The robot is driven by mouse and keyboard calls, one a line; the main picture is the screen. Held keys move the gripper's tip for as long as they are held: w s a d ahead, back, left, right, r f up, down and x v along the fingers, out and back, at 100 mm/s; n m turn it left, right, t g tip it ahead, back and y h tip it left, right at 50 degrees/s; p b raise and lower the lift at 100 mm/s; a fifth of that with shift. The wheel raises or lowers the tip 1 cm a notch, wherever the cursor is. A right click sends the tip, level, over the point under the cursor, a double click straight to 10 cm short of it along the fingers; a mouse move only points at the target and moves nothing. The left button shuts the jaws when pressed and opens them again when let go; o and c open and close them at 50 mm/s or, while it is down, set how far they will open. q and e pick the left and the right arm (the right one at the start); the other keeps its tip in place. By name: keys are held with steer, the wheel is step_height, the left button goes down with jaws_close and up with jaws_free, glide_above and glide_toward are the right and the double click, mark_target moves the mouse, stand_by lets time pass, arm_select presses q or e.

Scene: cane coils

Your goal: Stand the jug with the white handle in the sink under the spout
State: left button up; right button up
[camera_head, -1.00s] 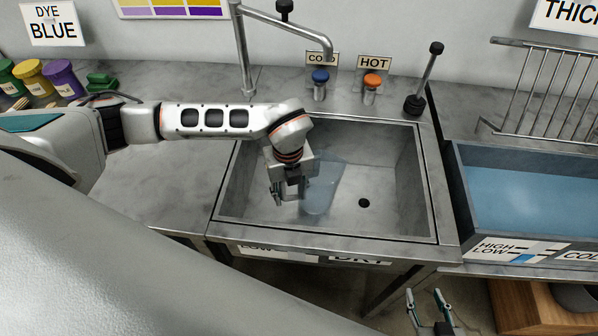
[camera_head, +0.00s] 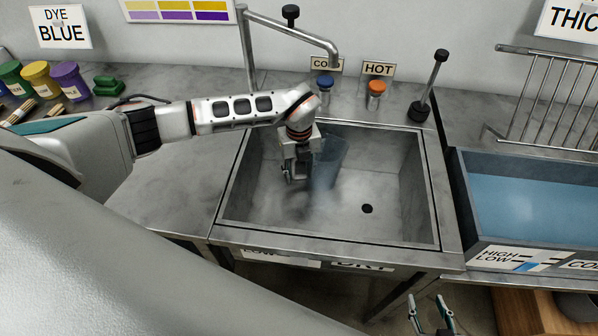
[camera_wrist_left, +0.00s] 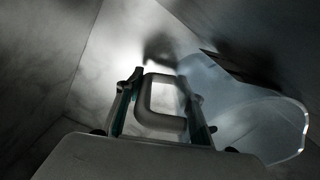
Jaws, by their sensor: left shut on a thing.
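The clear, bluish jug (camera_head: 329,162) is inside the grey sink (camera_head: 400,230), in the back-left part of the basin. My left gripper (camera_head: 296,175) is shut on its white handle, which shows between the fingers (camera_wrist_left: 163,106) in the left wrist view. The jug's clear body (camera_wrist_left: 255,112) lies right of the handle there. The jug looks roughly upright; whether its base touches the sink floor I cannot tell. The metal spout (camera_head: 334,60) ends above the back of the sink, further back than the jug. My right gripper (camera_head: 432,314) is open and empty, low in front of the counter.
The blue cold knob (camera_head: 325,82) and orange hot knob (camera_head: 377,87) stand behind the sink. A black-knobbed lever (camera_head: 428,85) stands at its back right corner. A blue-filled trough (camera_head: 530,205) and a metal rack (camera_head: 555,100) are at the right. The basin's right side is clear.

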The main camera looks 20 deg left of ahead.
arm_select(q)
steer(key=o, duration=1.5)
steer(key=shift+r, duration=0.15)
step_height(320, 180, up, 12)
steer(key=shift+f, duration=0.1)
